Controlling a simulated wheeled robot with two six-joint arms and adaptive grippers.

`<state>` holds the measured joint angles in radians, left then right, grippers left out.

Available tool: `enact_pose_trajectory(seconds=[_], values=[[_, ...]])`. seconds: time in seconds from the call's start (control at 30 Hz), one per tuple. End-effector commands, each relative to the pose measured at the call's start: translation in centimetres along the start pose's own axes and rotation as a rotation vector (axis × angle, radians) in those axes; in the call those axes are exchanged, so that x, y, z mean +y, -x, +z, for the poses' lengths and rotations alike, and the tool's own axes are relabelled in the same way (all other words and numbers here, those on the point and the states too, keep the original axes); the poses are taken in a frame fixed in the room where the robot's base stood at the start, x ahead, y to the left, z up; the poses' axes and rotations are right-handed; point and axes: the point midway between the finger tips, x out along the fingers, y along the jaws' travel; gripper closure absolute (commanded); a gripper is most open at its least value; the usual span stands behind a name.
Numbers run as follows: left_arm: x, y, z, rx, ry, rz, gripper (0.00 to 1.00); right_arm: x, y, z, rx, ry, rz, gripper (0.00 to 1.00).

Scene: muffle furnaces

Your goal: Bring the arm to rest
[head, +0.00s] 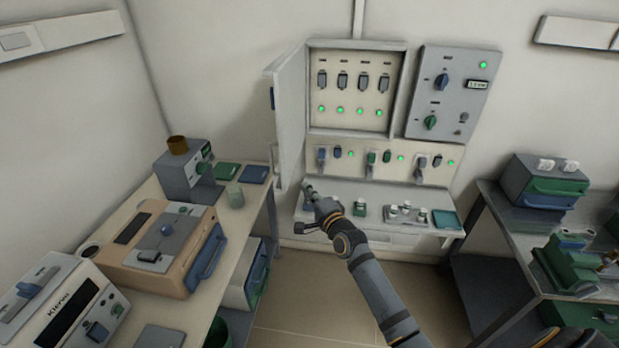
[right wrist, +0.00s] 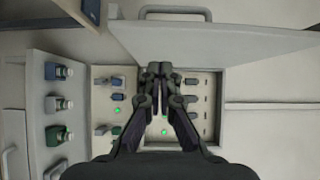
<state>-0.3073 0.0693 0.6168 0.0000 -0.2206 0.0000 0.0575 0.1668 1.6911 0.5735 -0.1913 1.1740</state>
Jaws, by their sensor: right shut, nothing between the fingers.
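My right arm (head: 369,272) reaches in from the bottom of the head view toward the wall panels. My right gripper (head: 309,190) is at its far end, in front of the shelf below the switch row. In the right wrist view the right gripper (right wrist: 160,70) has its fingertips together with nothing between them. It points at the open electrical cabinet (right wrist: 212,110), apart from it as far as I can tell. The same cabinet (head: 398,128) shows in the head view with its door (head: 290,115) swung open to the left. My left gripper is not in view.
A side table (head: 245,205) on the left bears a beige device (head: 150,262) and a Kieron-type unit (head: 70,310). The wall shelf (head: 385,222) holds small items close to the gripper. A grey table (head: 500,225) stands at the right. Open floor (head: 310,310) lies between.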

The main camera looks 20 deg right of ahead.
Motion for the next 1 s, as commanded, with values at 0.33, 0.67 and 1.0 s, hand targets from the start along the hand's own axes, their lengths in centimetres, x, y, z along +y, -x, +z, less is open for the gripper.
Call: enact_pose_trajectory(seconds=[0.33, 0.67, 1.0], values=[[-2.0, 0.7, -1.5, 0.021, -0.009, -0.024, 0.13, 0.0, 3.5, 1.4, 0.001, 0.001, -0.001, 1.00], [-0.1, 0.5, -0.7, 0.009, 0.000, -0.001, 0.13, 2.1, 3.6, 1.2, 0.006, 0.033, 0.035, 1.00], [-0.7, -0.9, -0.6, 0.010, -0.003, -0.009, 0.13, 28.0, 11.6, -0.6, -0.068, 0.516, 0.523, 1.00]])
